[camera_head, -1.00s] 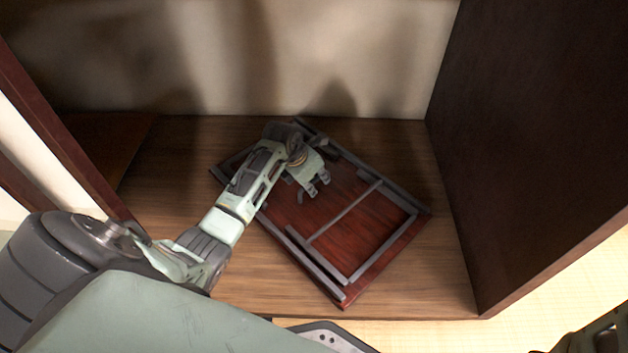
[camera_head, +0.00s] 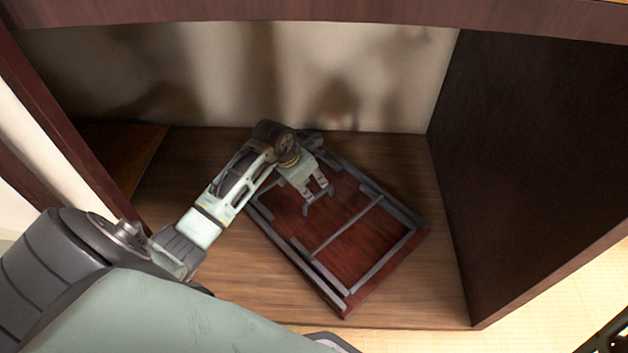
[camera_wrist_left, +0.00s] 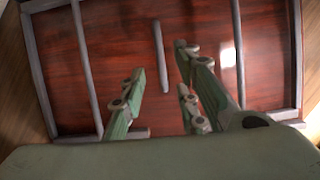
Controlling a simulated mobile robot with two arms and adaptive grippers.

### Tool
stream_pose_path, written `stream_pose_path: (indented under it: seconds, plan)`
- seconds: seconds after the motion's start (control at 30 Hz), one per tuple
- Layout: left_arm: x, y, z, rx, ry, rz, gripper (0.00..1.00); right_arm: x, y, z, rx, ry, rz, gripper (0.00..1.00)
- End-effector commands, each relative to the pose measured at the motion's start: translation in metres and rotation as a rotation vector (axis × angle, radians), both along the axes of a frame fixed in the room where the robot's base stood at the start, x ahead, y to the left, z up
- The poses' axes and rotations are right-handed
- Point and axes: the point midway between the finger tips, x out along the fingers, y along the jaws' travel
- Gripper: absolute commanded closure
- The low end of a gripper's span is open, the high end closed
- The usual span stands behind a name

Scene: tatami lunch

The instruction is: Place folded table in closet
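The folded table (camera_head: 345,247) lies flat on the closet floor, turned at an angle, its dark red underside and grey folded legs facing up. It also fills most of the left wrist view (camera_wrist_left: 208,20). My left gripper (camera_head: 318,202) reaches into the closet over the table's far left part. In the left wrist view its fingers (camera_wrist_left: 160,100) are apart with nothing between them, and the table's surface shows beyond. The far left corner of the table is partly hidden by my left arm. My right gripper is not clearly seen; only a dark piece shows at the lower right edge.
The closet has a wooden floor (camera_head: 215,285), a pale back wall (camera_head: 220,75) and a dark right side wall (camera_head: 530,160). A dark beam (camera_head: 330,18) crosses the top front. A dark red post (camera_head: 60,110) stands at left. Pale tatami (camera_head: 540,300) lies outside at right.

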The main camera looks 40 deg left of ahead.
Motion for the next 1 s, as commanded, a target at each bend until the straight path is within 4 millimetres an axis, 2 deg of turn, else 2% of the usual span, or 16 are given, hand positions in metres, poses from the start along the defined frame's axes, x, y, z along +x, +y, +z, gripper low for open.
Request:
stream_pose_path:
  seconds: [0.03, 0.2, 0.57, 0.67, 0.77, 0.83, 0.87, 0.93, 1.0]
  plan:
    - [-0.003, 0.002, 0.011, 0.003, -0.001, -0.001, 0.71, 0.005, 0.000, 0.003, 0.001, 0.015, 0.001, 0.73]
    - [-0.008, 0.003, 0.023, 0.001, 0.000, 0.000, 0.71, 0.013, -0.001, -0.002, 0.002, 0.041, 0.003, 0.73]
    - [-0.010, 0.003, 0.024, 0.000, 0.000, 0.000, 0.71, 0.014, -0.001, -0.004, 0.002, 0.046, 0.004, 0.73]
    - [-0.010, -0.002, 0.025, -0.014, -0.003, -0.005, 0.71, 0.014, -0.001, -0.003, 0.002, 0.046, 0.004, 0.73]
    - [-0.013, -0.032, 0.032, -0.092, -0.012, -0.034, 0.71, 0.015, -0.001, 0.001, 0.004, 0.049, 0.005, 0.73]
    - [-0.019, -0.071, 0.043, -0.202, -0.024, -0.071, 0.71, 0.024, -0.002, -0.003, 0.003, 0.081, 0.005, 0.73]
    - [-0.023, -0.093, 0.051, -0.265, -0.031, -0.090, 0.71, 0.028, -0.002, -0.004, 0.003, 0.095, 0.005, 0.73]
    - [-0.036, -0.149, 0.075, -0.440, -0.042, -0.135, 0.71, 0.035, -0.003, -0.006, 0.005, 0.123, 0.007, 0.73]
    - [-0.056, -0.208, 0.111, -0.640, -0.045, -0.183, 0.71, 0.042, -0.003, -0.009, 0.007, 0.154, 0.008, 0.73]
